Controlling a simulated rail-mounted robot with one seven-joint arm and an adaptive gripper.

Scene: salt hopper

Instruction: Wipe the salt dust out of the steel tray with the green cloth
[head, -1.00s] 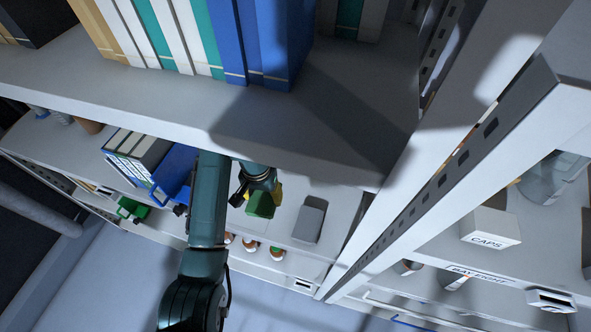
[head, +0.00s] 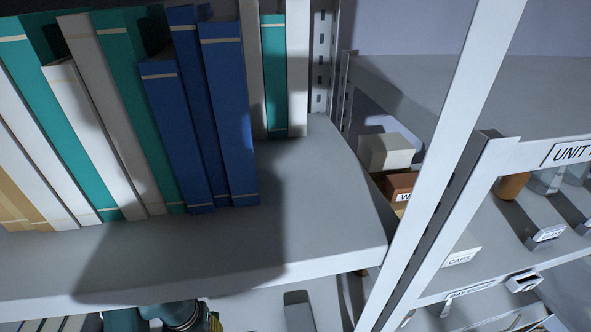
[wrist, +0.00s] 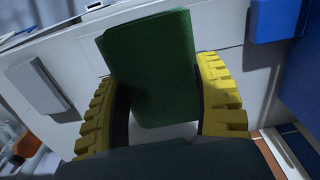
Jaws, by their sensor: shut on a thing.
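My gripper (wrist: 163,115) shows in the wrist view with two yellow ridged fingers shut on the green cloth (wrist: 152,65). The cloth is a folded, roughly rectangular piece standing out beyond the fingers. In the head view, the shelf edge and the bottom of the picture hide the cloth and most of the gripper. A plain grey rectangular thing (wrist: 38,85) lies left of the cloth, apart from it, on a pale surface; a grey thing also shows at the bottom of the head view (head: 299,312). I cannot tell whether it is the steel tray. No salt dust can be made out.
An upper shelf (head: 320,225) holds several teal, white and blue binders (head: 228,110) above my arm. A white rack upright (head: 440,165) stands to the right. A blue bin (wrist: 277,20) is right of the cloth. Boxes (head: 385,152) sit behind the upright.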

